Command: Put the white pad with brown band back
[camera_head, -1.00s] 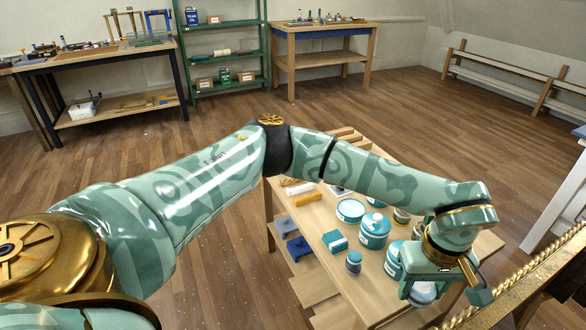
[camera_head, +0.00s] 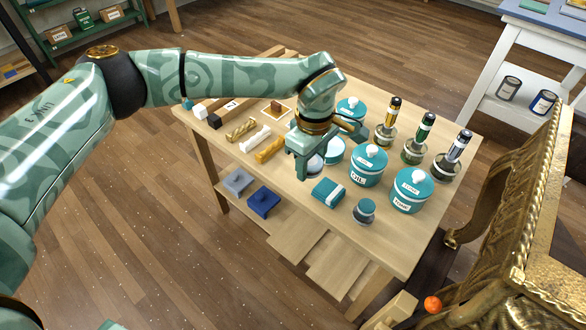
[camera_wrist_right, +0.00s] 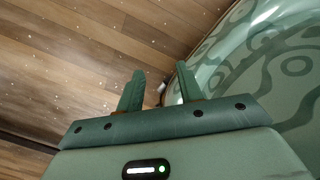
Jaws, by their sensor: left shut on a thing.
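My left gripper (camera_head: 312,160) is over the middle of the wooden table, among the jars and small blocks. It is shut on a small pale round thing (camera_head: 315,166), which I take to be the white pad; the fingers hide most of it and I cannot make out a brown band. Whether it touches the tabletop I cannot tell. My right gripper (camera_wrist_right: 160,88) shows in the right wrist view, its two green fingers apart with nothing between them, above the wood floor.
The table (camera_head: 295,215) holds teal lidded jars (camera_head: 368,166), a teal block with a white band (camera_head: 328,193), a small jar (camera_head: 364,211) and several bottles (camera_head: 414,140) at the right. Bars (camera_head: 255,138) lie at the left. A gilt console (camera_head: 510,190) stands close at the right.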

